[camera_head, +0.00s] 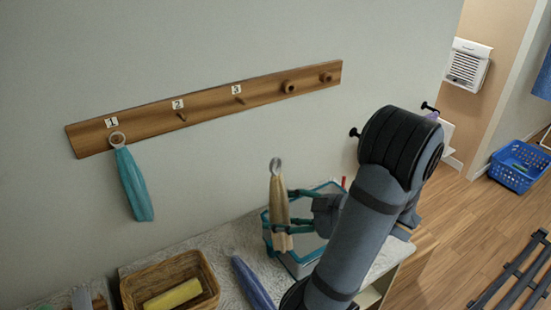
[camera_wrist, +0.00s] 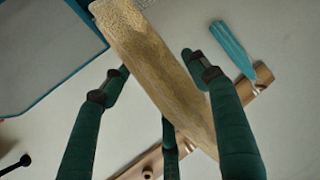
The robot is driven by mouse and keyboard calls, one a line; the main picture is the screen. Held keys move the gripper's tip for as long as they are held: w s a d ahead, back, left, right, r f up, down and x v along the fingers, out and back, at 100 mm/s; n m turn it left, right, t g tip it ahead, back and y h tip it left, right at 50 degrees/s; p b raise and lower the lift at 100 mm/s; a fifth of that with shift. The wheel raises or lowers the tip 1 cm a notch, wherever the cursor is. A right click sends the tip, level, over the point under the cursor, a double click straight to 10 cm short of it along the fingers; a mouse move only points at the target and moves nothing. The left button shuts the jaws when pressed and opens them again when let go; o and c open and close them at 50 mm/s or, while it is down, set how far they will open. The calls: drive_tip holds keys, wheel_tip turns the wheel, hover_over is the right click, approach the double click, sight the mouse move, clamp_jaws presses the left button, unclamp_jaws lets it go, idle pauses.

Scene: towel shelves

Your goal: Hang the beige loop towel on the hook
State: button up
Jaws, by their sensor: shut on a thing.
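The beige loop towel (camera_head: 279,200) hangs upright with its grey ring at the top, in front of the wall and below the rail. My gripper (camera_head: 284,213) is shut on the towel's middle. In the wrist view the towel (camera_wrist: 150,65) runs slantwise between the fingers of my gripper (camera_wrist: 152,75); its ring is out of sight there. The wooden hook rail (camera_head: 215,103) has pegs labelled 1, 2 and 3. Peg 2 (camera_head: 182,116) and peg 3 (camera_head: 240,99) are bare. A teal towel (camera_head: 134,185) hangs by its ring on peg 1.
Two round knobs (camera_head: 288,87) sit at the rail's right end. Below, a counter (camera_head: 225,242) holds a wicker basket (camera_head: 210,290) with a yellow item, a rolled blue-purple item (camera_head: 252,284) and a blue-edged box (camera_head: 300,262).

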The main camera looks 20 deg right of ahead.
drive_tip(key=w+a+r+p, duration=0.2)
drive_tip(key=w+a+r, duration=0.5)
drive_tip(key=w+r, duration=0.1)
drive_tip(key=w+d+f+m+t+h, duration=0.2)
drive_tip(key=w+d+m+h, duration=0.1)
drive_tip(key=d+m+h, duration=0.3)
drive_tip(key=w+a+f+n, duration=0.1)
drive_tip(key=w, duration=0.9)
drive_tip(key=shift+a+f+y+p, duration=0.15)
drive_tip(key=shift+f+y+p, duration=0.15)
drive_tip(key=shift+f+y, duration=0.1)
drive_tip(key=shift+r, duration=0.1)
idle(0.6)
drive_tip(key=o, duration=1.3)
